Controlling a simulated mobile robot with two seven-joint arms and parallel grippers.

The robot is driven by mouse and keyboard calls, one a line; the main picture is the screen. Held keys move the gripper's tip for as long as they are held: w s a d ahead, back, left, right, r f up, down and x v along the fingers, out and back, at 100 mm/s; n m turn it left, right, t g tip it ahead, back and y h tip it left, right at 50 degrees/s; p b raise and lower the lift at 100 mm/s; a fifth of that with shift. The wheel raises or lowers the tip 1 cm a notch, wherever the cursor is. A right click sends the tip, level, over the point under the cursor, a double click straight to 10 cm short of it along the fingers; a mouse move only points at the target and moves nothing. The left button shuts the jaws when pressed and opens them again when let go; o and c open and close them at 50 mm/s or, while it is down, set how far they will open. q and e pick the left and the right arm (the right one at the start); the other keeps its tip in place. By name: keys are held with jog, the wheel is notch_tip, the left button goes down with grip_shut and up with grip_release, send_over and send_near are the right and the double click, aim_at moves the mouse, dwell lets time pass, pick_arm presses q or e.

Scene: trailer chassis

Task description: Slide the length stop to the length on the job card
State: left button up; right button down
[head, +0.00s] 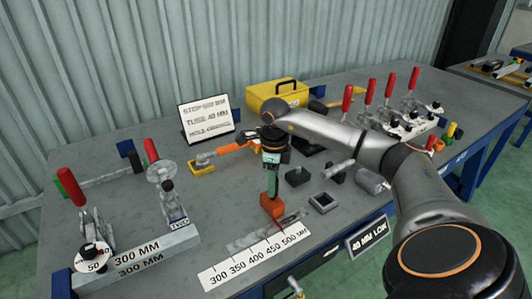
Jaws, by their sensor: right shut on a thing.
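The job card (206,119) stands at the back of the bench; its top line seems to read STOP 500 MM, but it is blurred. The length stop (272,206) is an orange block behind the white scale (256,258), which is marked 300 to 500 MM. A thin red line runs from the block toward the 450–500 end; its exact reading is too small to tell. My right gripper (272,190) reaches down from above and is shut on the stop, hiding its top. My left gripper is not in view.
A toggle-clamp fixture (140,255) marked 300 MM stands at the left. A yellow toolbox (277,97) is at the back, and red-handled clamps (388,90) are at the right. Small dark blocks (298,177) and an open square piece (322,203) lie close right of my gripper.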

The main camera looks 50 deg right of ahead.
jog(key=shift+d+r, duration=0.1)
jog(key=shift+d, duration=0.2)
jog(key=c, duration=0.5)
grip_release()
notch_tip(320, 180, up, 12)
jog(key=shift+r, duration=0.2)
jog(key=shift+s, duration=0.15)
